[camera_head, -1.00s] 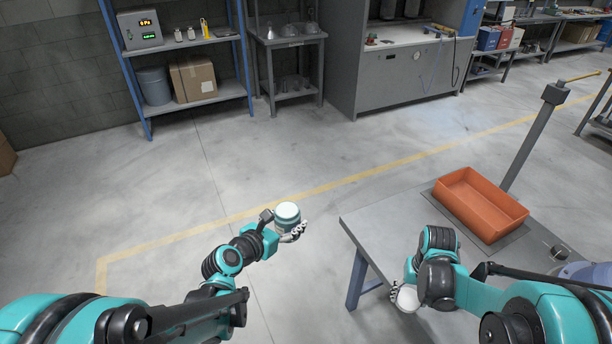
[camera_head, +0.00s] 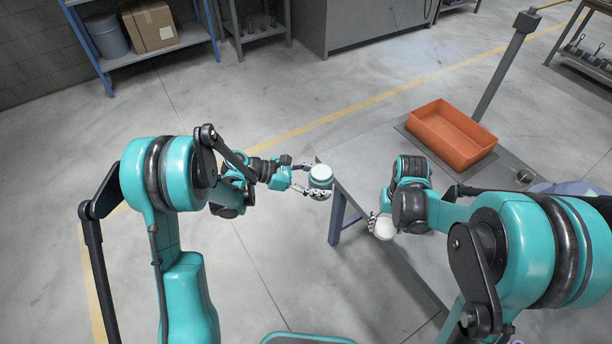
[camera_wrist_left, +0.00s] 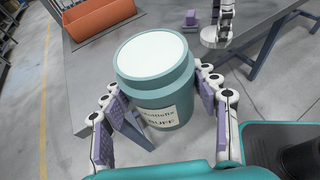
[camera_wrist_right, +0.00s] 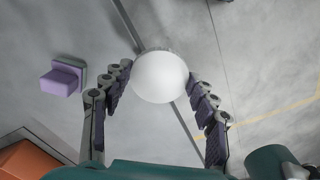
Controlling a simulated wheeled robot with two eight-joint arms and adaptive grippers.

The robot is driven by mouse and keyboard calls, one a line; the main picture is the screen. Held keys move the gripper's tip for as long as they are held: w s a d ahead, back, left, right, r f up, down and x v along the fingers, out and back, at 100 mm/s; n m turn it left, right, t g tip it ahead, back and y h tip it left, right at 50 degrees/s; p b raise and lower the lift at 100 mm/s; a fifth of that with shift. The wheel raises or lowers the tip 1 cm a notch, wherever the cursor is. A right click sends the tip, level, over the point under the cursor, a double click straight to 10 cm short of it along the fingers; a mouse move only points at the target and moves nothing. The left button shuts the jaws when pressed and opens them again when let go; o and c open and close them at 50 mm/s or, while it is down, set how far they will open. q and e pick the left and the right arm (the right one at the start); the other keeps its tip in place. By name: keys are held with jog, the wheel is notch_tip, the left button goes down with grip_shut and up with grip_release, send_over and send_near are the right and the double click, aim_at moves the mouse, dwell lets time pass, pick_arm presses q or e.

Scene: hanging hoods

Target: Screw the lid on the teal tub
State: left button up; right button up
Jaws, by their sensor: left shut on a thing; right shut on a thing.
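The teal tub (camera_head: 321,182) has a pale label with dark lettering and a white round top inside a teal rim. My left gripper (camera_head: 308,190) is shut on it and holds it nearly upright in the air, left of the table edge. In the left wrist view the tub (camera_wrist_left: 160,88) sits between both fingers. My right gripper (camera_head: 378,226) is shut on a white round lid (camera_head: 385,229) near the table's front edge, right of and apart from the tub. In the right wrist view the lid (camera_wrist_right: 160,76) is between the fingertips; its underside is hidden.
The grey table (camera_head: 370,165) carries an orange bin (camera_head: 450,135) at the back and a post behind it. A small purple block (camera_wrist_right: 65,78) shows in the right wrist view. The floor left of the table is open. A shelf with a box (camera_head: 150,28) stands far back.

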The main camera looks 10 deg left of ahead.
aim_at(324, 172)
dwell(0.4)
jog(key=w+a+r+n, duration=0.3)
jog(key=w+a+r, duration=0.7)
jog(key=a+r, duration=0.2)
notch_tip(324, 172, up, 3)
jog(key=shift+a+f, duration=0.15)
jog(key=shift+f, duration=0.05)
jog(key=shift+n, duration=0.4)
jog(key=a+r, duration=0.1)
jog(key=a, duration=0.1)
jog(key=a+r, duration=0.2)
jog(key=s+a+r, duration=0.1)
jog(key=a+r, duration=0.1)
jog(key=shift+a, duration=0.35)
jog(key=shift+f, duration=2)
